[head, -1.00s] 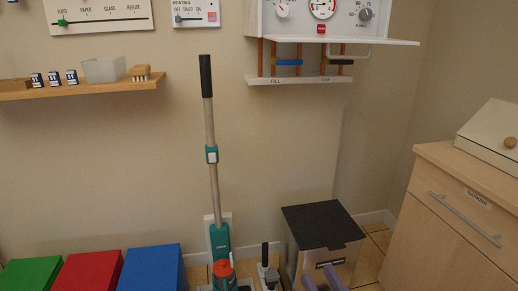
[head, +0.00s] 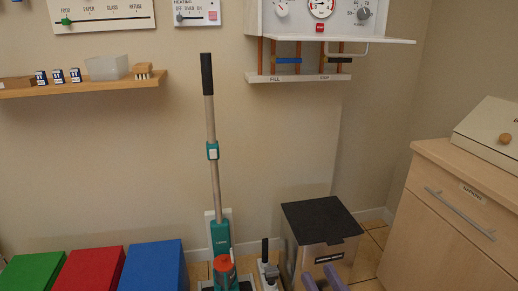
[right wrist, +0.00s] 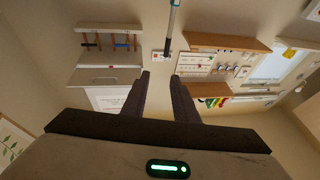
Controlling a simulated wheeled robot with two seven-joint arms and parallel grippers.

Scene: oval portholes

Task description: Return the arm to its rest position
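My right gripper (head: 323,282) shows at the bottom edge of the head view as two purple-grey fingers, in front of the grey bin with the black lid (head: 322,220). In the right wrist view my right gripper (right wrist: 160,80) has its two dark fingers apart, with nothing between them. My left gripper is in neither view.
A teal upright floor cleaner (head: 219,235) stands against the wall, left of the bin. Red (head: 90,272), blue (head: 152,268) and green boxes stand at lower left. A wooden cabinet (head: 450,225) is at right. A wall shelf (head: 85,90) holds small items.

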